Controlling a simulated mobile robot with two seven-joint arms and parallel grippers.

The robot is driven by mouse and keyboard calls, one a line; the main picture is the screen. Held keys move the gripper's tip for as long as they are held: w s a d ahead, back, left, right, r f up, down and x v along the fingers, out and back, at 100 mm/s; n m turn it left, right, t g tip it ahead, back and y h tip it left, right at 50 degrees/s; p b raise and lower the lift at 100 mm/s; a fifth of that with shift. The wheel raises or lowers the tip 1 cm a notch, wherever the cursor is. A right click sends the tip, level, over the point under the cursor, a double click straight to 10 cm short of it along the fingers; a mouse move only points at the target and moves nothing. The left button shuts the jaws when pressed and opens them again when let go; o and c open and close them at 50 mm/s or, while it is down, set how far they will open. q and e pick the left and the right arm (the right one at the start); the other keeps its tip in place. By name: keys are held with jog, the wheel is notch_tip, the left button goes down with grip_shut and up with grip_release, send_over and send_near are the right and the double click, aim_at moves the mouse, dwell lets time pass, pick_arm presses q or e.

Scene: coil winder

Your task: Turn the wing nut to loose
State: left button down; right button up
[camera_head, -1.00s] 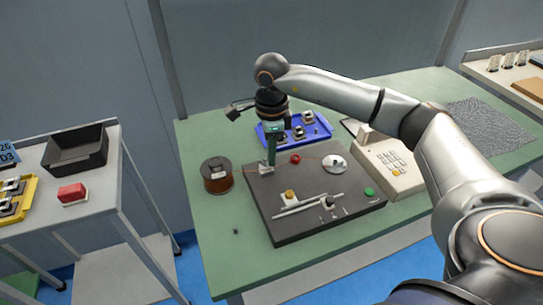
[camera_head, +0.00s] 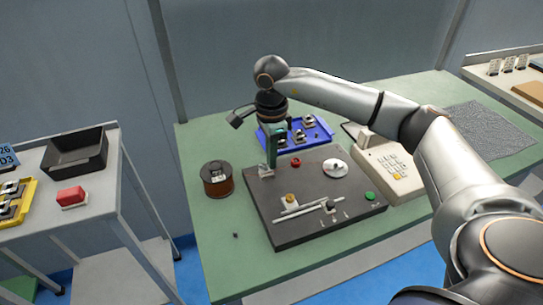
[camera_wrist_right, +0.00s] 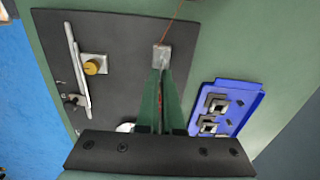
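The wing nut cannot be made out clearly. A small grey block (camera_wrist_right: 161,55) on the black base board (camera_wrist_right: 30,52) sits right at my fingertips, and a nut there would be hidden by them. My right gripper (camera_head: 270,166) points down over the board's back left part. In the wrist view its green fingers (camera_wrist_right: 163,72) are close together, with a very narrow gap. I cannot tell whether they grip anything. A brass knob (camera_head: 290,198) on a square plate stands apart from the fingers; it also shows in the wrist view (camera_wrist_right: 91,67). My left gripper is not in view.
A copper wire spool (camera_head: 217,180) stands left of the board. A blue tray (camera_head: 322,134) with metal parts lies behind it. A beige keypad unit (camera_head: 388,172) stands to the right. The board also carries a red knob (camera_head: 295,162), a white disc (camera_head: 335,168) and a green button (camera_head: 370,196).

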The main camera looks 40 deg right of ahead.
jog(key=o, duration=0.5)
jog(key=shift+c, duration=0.2)
notch_tip(320, 180, up, 13)
jog(key=shift+f+p, duration=0.15)
jog(key=shift+p, duration=0.15)
dwell(0.3)
